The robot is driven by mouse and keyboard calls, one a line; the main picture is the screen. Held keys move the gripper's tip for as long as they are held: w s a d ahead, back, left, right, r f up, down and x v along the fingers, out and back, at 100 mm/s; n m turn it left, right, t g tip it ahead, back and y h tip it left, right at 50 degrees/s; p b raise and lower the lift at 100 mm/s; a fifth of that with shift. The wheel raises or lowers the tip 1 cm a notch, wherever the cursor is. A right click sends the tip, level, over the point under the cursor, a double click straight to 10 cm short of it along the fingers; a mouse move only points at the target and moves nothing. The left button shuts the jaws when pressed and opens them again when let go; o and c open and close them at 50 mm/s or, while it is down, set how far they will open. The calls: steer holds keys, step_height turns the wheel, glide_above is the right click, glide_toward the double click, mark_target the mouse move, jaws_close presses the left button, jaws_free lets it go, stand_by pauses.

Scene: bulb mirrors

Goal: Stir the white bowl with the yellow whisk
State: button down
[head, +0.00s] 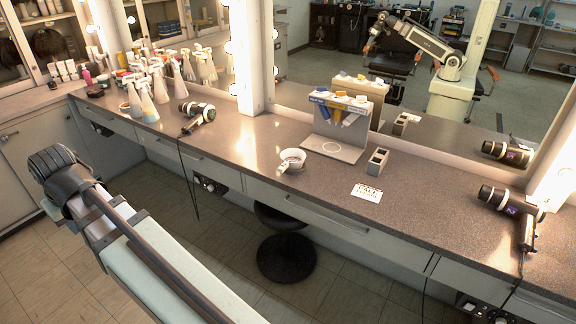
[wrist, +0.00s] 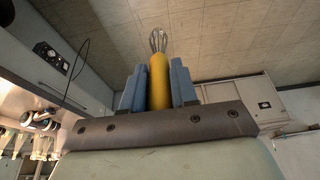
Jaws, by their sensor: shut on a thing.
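The white bowl (head: 292,157) stands on the speckled counter, near its front edge, in the middle of the head view. A small pale part sticks out at its lower left. My gripper (wrist: 159,75) shows in the wrist view, with its blue fingers shut on the yellow handle of the whisk (wrist: 159,84). The whisk's wire loops point away past the fingertips, with floor behind them. The gripper and whisk are well apart from the bowl. I cannot make out the whisk in the head view, where my arm is over the floor in front of the counter.
A grey stand (head: 335,146) with tubes is behind the bowl. A grey slotted block (head: 377,162) and a white card (head: 366,193) lie to the right. Hair dryers (head: 510,202) and spray bottles (head: 147,105) also stand on the counter. A black stool (head: 286,258) is below. Mirrors line the back.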

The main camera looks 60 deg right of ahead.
steer(key=shift+r, duration=2.15)
steer(key=shift+f, duration=0.1)
steer(key=s+f+x, duration=0.1)
steer(key=s+x, duration=0.2)
steer(key=x, duration=1.4)
steer(key=shift+f, duration=0.25)
steer(key=shift+s+d, duration=0.1)
